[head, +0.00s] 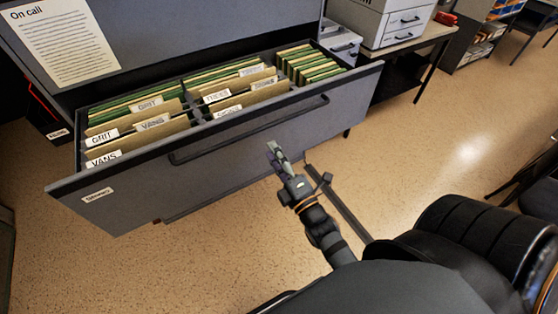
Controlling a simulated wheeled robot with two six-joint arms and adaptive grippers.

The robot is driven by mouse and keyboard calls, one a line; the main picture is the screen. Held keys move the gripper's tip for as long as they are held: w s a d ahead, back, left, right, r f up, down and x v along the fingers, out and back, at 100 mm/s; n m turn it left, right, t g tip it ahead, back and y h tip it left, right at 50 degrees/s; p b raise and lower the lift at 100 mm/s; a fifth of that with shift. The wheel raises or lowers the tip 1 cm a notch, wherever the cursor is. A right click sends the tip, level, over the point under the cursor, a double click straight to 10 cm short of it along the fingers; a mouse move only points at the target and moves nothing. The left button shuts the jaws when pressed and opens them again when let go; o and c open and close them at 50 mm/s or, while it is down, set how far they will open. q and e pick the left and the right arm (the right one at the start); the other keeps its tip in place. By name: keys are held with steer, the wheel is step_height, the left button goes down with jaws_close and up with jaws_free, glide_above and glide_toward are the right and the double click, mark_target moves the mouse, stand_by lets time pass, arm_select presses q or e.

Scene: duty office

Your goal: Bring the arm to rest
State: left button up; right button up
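My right gripper (278,156) is in front of the open filing drawer (235,133), below the drawer's long dark handle (250,130). A gap seems to lie between its fingertips and the drawer front, though I cannot be sure from this angle. I see nothing held in it. The fingers are seen nearly edge-on, so I cannot tell whether they are open or shut. My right arm comes in from the lower right. My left gripper is out of view.
The drawer holds several labelled folders (150,123) in rows. An "On call" sheet (62,40) is on the cabinet above. A printer (395,20) stands on a table (418,42) at the back. A dark chair (540,190) is at the right edge. Speckled floor (430,140) lies clear between.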

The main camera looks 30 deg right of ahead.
steer(key=s, duration=0.2)
steer(key=shift+s+f, duration=0.3)
steer(key=shift+s, duration=0.05)
steer(key=s+d+f+m+g+p, duration=0.1)
steer(key=s+f+m+g, duration=0.15)
steer(key=f, duration=0.85)
steer(key=s+f+m+g, duration=0.1)
steer(key=f+m+g, duration=0.25)
steer(key=f, duration=0.75)
steer(key=s+d+f+m+g+p, duration=0.1)
steer(key=s+f+m+g, duration=0.15)
steer(key=f, duration=0.85)
steer(key=s+d+f+m+g+p, duration=0.1)
steer(key=s+d+f+m+g, duration=0.1)
steer(key=s+f+m+g, duration=0.3)
steer(key=s+d+f+m+g+h, duration=0.1)
steer(key=s+d+f+m+g, duration=0.2)
steer(key=s+f, duration=1.1)
steer(key=s+m+g, duration=0.1)
steer(key=s+g, duration=0.1)
steer(key=s, duration=0.4)
steer(key=shift+s+d+m+h+p, duration=0.2)
steer(key=shift+m+h+p, duration=0.1)
steer(key=shift+m+p, duration=0.05)
steer(key=shift+g, duration=0.25)
stand_by(1.1)
